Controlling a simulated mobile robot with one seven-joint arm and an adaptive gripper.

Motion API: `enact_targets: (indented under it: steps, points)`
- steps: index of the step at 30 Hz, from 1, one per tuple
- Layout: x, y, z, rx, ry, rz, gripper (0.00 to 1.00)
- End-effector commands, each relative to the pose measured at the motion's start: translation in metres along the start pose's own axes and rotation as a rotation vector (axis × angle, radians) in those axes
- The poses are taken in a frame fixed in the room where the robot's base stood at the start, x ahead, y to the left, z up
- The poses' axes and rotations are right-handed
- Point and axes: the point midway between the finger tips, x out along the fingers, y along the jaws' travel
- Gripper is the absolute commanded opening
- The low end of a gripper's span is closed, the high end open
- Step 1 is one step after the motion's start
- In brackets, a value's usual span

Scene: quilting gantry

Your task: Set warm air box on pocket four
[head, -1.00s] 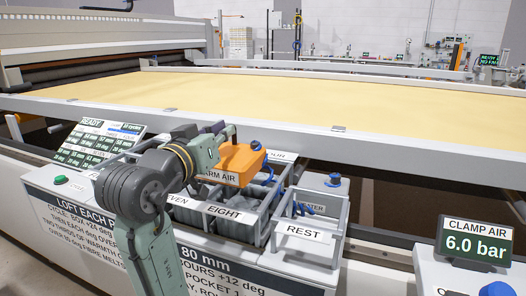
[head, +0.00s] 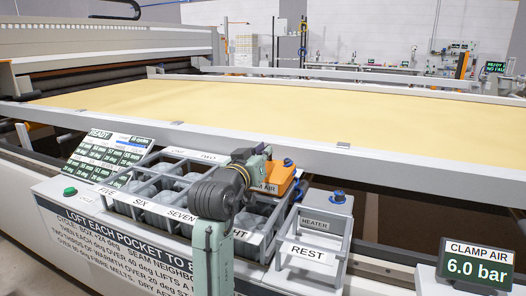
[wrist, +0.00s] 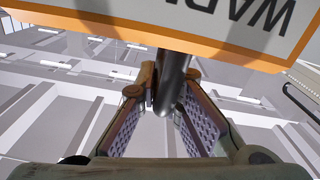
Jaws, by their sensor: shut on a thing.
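The orange warm air box (head: 272,178), with a white label, is at the back right of the pocket rack (head: 172,212). My gripper (head: 252,166) is shut on it. In the wrist view the box (wrist: 170,22) fills the top and a dark round bar lies between the gripper's fingers (wrist: 166,95). The labels ONE and TWO show on the back row, FIVE, SIX and SEVEN on the front row. The label at the front right is partly covered by my arm. Pocket four's label is hidden behind the box and arm. I cannot tell whether the box touches the rack.
The REST stand (head: 305,250) and the heater (head: 325,215) with its blue fitting are right of the rack. A readout panel (head: 108,155) stands left of it. The clamp air display (head: 477,262) is at lower right. The quilting bed (head: 300,105) lies behind a grey rail.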

Motion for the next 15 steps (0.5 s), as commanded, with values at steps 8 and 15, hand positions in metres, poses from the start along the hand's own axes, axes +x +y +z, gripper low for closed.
enact_targets:
  steps: [8,15]
  points:
    - [-0.0007,0.0004,0.0002,0.002,0.004,0.001,0.00]
    - [-0.0004,-0.0006,0.0039,0.001,0.001,0.000,0.16]
